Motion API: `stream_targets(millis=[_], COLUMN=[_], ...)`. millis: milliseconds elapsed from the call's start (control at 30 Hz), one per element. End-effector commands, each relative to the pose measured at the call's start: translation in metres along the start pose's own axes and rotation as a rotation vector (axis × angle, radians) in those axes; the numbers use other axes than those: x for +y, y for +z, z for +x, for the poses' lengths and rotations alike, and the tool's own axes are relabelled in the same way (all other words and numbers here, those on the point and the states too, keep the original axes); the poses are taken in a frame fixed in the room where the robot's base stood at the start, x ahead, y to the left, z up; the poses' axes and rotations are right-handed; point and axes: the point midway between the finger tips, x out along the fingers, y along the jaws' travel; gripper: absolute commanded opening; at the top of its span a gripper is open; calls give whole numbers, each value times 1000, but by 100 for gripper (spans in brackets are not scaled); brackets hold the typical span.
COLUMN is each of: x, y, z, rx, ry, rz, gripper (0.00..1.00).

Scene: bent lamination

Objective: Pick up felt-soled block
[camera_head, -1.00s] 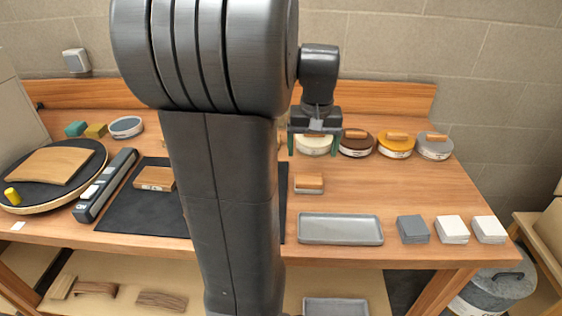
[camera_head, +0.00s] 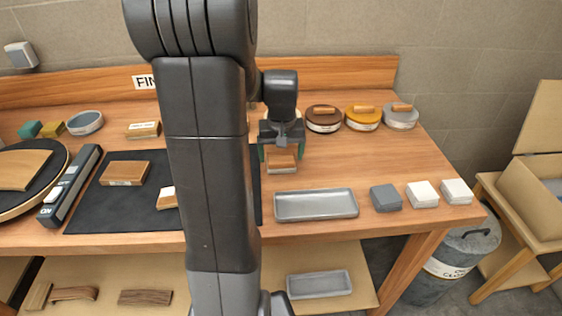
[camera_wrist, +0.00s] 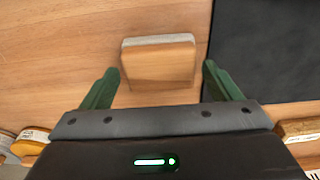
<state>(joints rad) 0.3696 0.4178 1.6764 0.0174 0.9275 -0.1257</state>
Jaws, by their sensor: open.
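The felt-soled block (camera_head: 282,164), a small wooden block with a pale grey layer beneath, lies flat on the bench behind the grey tray. In the wrist view the block (camera_wrist: 158,62) sits between and just ahead of my fingertips, its pale edge on the far side. My gripper (camera_head: 282,153) is open over it and hides part of its top. In the wrist view my gripper (camera_wrist: 161,69) has green fingers spread wide, with a gap on each side of the block. I cannot tell the remaining height.
A grey tray (camera_head: 316,206) stands in front of the block, with a grey pad stack (camera_head: 386,198) to its right. Several round lidded tins, including a yellow one (camera_head: 362,118), stand behind. A black mat (camera_head: 110,212) holding wooden blocks lies left.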

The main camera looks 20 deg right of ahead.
Motion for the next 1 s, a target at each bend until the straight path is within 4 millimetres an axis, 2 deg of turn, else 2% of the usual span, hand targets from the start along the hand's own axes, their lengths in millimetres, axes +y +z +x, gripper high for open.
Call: stream_targets(millis=[133, 400, 433, 600, 667, 867, 1000], x=[0, 0, 0, 0, 0, 0, 0], y=[1, 0, 0, 0, 0, 0, -3], z=[18, 22, 22, 22, 22, 20, 6], rx=[-3, 0, 0, 0, 1, 1, 4], ry=[0, 0, 0, 0, 0, 0, 0], rz=[0, 0, 0, 0, 0, 0, 0], gripper=[84, 84, 82, 49, 45, 45, 45])
